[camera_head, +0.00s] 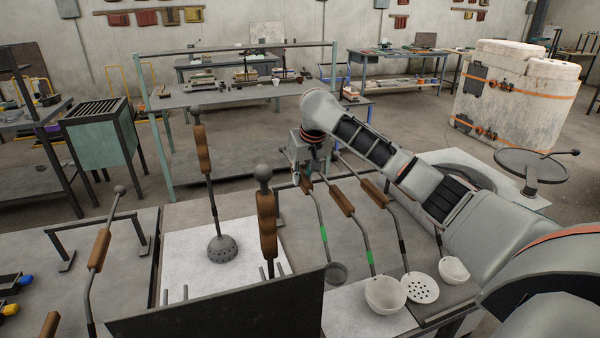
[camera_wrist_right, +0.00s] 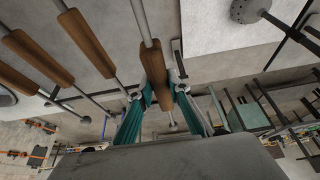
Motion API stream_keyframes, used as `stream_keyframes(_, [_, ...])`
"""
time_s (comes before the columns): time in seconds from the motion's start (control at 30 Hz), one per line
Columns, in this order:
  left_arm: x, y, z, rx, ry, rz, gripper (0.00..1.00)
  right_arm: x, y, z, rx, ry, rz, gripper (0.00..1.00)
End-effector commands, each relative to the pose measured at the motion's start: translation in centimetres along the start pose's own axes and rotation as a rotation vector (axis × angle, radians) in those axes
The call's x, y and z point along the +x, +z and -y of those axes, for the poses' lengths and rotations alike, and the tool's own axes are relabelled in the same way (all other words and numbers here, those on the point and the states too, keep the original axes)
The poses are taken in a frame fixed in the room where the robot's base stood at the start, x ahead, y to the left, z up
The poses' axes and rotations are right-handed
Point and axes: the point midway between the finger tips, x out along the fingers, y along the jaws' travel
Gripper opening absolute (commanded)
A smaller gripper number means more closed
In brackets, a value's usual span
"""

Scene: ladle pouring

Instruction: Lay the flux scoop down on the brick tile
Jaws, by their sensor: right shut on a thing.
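My right gripper (camera_head: 308,168) is shut on the wooden handle of a long tool, which I take to be the flux scoop (camera_head: 323,232). Its thin rod has a green band and runs down to a small dark grey bowl (camera_head: 336,272). In the right wrist view the gripper's teal fingers (camera_wrist_right: 160,92) stand either side of the wooden handle (camera_wrist_right: 153,62). Whether the bowl touches the surface below, I cannot tell. A white slab (camera_head: 185,262) lies to the left; I cannot tell surely which surface is the brick tile. My left gripper is out of view.
A white-bowled ladle (camera_head: 385,295), a perforated skimmer (camera_head: 421,287) and another white ladle (camera_head: 453,270) stand close right of the held tool. A perforated dome tool (camera_head: 222,249) and a wooden-handled tool (camera_head: 266,225) stand upright to the left. A dark panel (camera_head: 220,312) rises in front.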

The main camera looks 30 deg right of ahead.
Motion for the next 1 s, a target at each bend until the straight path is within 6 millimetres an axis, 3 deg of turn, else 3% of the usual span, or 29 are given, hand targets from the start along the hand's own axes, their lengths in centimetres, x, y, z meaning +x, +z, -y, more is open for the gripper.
stream_keyframes(0.5, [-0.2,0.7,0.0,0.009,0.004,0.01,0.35,3.6,1.6,0.1,0.001,-0.002,0.001,0.0])
stream_keyframes(1.0, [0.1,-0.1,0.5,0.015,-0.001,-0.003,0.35,6.6,2.8,0.0,0.001,-0.001,-0.001,0.0])
